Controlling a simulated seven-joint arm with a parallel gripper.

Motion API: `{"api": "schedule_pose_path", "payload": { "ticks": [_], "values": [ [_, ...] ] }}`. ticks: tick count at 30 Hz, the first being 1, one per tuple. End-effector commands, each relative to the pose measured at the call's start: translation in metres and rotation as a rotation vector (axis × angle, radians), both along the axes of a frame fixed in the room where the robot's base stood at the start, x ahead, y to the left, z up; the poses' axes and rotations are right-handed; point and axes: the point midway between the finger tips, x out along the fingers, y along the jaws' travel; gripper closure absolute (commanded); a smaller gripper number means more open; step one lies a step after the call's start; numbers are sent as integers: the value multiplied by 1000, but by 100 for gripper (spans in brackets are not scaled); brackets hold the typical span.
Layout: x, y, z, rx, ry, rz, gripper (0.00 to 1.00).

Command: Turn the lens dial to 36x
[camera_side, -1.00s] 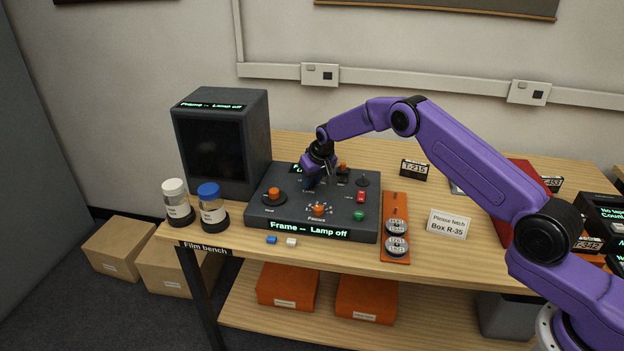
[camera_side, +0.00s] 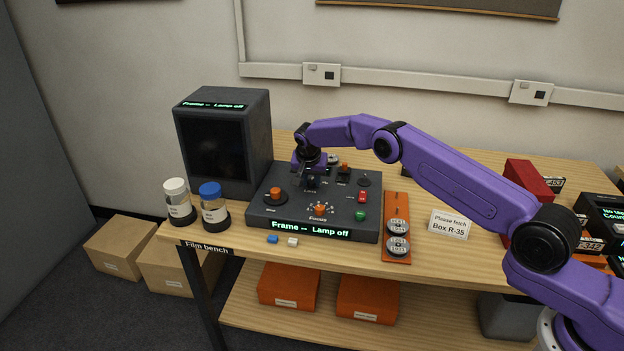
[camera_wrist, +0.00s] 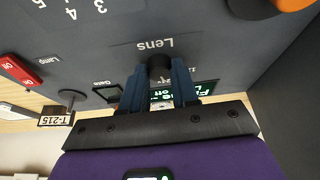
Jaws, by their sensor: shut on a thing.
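The lens dial (camera_wrist: 160,64) is a small black knob next to the printed word "Lens" on a dark grey control panel (camera_side: 258,214). In the wrist view my gripper (camera_wrist: 160,82) has its two blue fingers on either side of the dial, shut on it. In the side view my gripper (camera_side: 311,178) points down at the back middle of the panel and largely hides the dial. The scale marks of the dial cannot be read. The panel's front display (camera_side: 310,231) reads "Frame -- Lamp off". A second display (camera_wrist: 165,97) is partly covered by the fingers.
An orange focus knob (camera_side: 320,210), an orange knob (camera_side: 275,194) at left, a red switch (camera_side: 362,197) and a green button (camera_side: 360,216) stand close by on the panel. A dark monitor (camera_side: 222,145) is behind left. Two jars (camera_side: 214,208) stand left.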

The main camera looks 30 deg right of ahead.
Motion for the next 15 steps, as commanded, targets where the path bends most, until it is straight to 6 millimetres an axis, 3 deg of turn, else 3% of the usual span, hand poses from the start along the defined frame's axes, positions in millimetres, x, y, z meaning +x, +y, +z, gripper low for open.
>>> {"api": "schedule_pose_path", "payload": {
  "ticks": [15],
  "values": [
    [0, 1, 0, 2, 1, -123, 100]
  ]
}}
